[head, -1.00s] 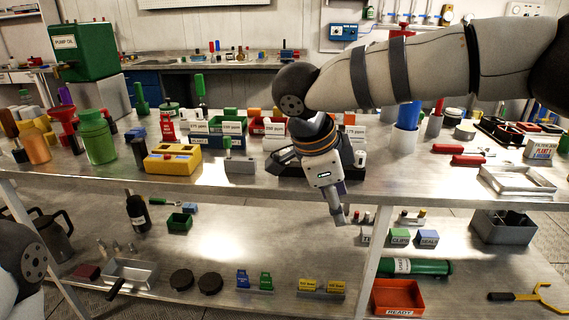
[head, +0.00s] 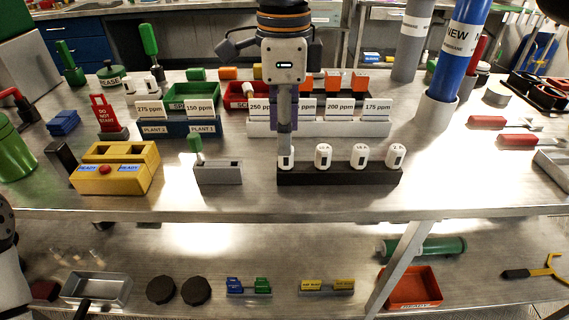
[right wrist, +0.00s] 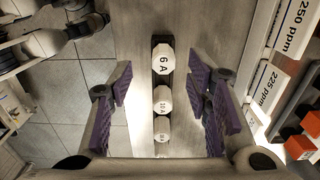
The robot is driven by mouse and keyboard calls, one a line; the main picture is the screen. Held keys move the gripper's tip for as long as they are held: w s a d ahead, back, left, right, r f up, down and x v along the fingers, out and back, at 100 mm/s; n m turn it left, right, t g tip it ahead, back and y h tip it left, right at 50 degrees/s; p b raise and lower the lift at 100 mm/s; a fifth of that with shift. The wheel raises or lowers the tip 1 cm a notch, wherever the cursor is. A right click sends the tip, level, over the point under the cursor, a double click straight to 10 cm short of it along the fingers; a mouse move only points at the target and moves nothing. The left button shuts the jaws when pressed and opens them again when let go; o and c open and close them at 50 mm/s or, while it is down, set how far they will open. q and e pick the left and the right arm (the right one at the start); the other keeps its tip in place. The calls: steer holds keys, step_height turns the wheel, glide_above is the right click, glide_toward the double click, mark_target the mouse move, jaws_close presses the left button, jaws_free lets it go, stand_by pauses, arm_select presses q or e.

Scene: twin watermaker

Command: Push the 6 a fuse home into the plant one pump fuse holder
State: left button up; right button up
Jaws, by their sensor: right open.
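The 6 A fuse (right wrist: 162,57) is a white block with a black "6 A" label. It stands at the end of a black rack (head: 340,177), which holds several white fuses in a row. In the head view, the leftmost fuse (head: 287,160) is partly hidden behind my right gripper (head: 286,140). In the right wrist view my right gripper (right wrist: 160,88) is open, its purple pads apart on either side of the row, nothing between them held. I cannot make out a plant one pump fuse holder label.
A grey slotted block (head: 218,173) with a green handle and a yellow box (head: 115,168) stand left of the rack. White ppm cards (head: 340,108) stand close behind it. A blue cylinder (head: 455,60) stands at the right. Bare tabletop lies right of the rack.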

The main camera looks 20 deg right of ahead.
steer(key=f, duration=0.5)
steer(key=shift+w+f, duration=0.2)
steer(key=shift+f, duration=0.05)
jaws_close()
arm_select(q)
steer(key=shift+w, duration=0.1)
arm_select(e)
steer(key=shift+r, duration=0.1)
steer(key=shift+r, duration=0.35)
steer(key=r, duration=0.3)
steer(key=shift+s+d+r, duration=0.15)
steer(key=shift+s+r, duration=0.2)
steer(key=shift+s, duration=0.05)
arm_select(q)
steer(key=w+r+p, duration=0.1)
steer(key=w+r+t+p, duration=0.1)
steer(key=shift+w+r, duration=0.2)
steer(key=shift+w, duration=0.15)
arm_select(e)
steer(key=s+d+r, duration=0.3)
steer(key=s+r, duration=0.5)
steer(key=s, duration=0.4)
steer(key=shift+s+r, duration=0.2)
steer(key=shift+s, duration=0.2)
